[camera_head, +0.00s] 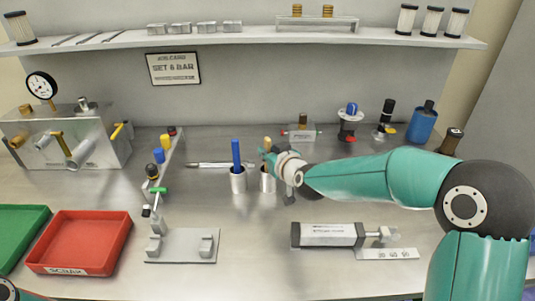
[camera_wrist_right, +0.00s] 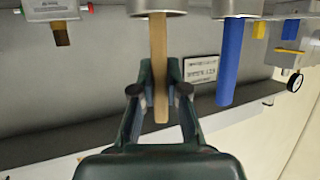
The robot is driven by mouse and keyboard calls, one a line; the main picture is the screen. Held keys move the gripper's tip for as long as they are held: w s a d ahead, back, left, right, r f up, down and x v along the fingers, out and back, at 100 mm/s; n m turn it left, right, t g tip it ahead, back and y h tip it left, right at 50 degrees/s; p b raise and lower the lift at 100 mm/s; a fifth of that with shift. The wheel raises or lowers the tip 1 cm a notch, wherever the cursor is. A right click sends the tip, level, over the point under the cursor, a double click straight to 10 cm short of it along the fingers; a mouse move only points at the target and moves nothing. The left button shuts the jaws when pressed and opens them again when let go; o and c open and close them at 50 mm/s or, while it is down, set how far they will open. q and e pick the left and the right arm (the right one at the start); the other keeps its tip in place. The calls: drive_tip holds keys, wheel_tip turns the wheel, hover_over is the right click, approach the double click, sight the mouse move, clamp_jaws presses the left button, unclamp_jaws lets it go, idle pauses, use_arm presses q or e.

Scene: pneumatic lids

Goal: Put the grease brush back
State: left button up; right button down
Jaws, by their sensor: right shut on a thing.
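The grease brush shows as a tan wooden handle (camera_wrist_right: 160,90) in the right wrist view and as a small yellowish tip (camera_head: 267,142) in the head view. My right gripper (camera_head: 268,156) is shut on this handle, and its fingers (camera_wrist_right: 160,72) lie on both sides of it. The handle runs to the mouth of a metal cup (camera_head: 267,184), whose rim (camera_wrist_right: 156,5) shows at the top of the wrist view. The bristles are hidden, and I cannot tell how deep the brush sits. My left gripper is not in view.
A second metal cup (camera_head: 238,183) with a blue handle (camera_head: 236,153) stands just left. A silver pen-like tool (camera_head: 218,165) lies behind. A cylinder (camera_head: 327,234) lies in front of my right arm. A red tray (camera_head: 80,240) is at left.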

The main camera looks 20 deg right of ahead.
drive_tip(key=c, duration=1.2)
unclamp_jaws()
drive_tip(key=b+v, duration=0.1)
drive_tip(key=v, duration=1.1)
drive_tip(key=shift+a, duration=0.1)
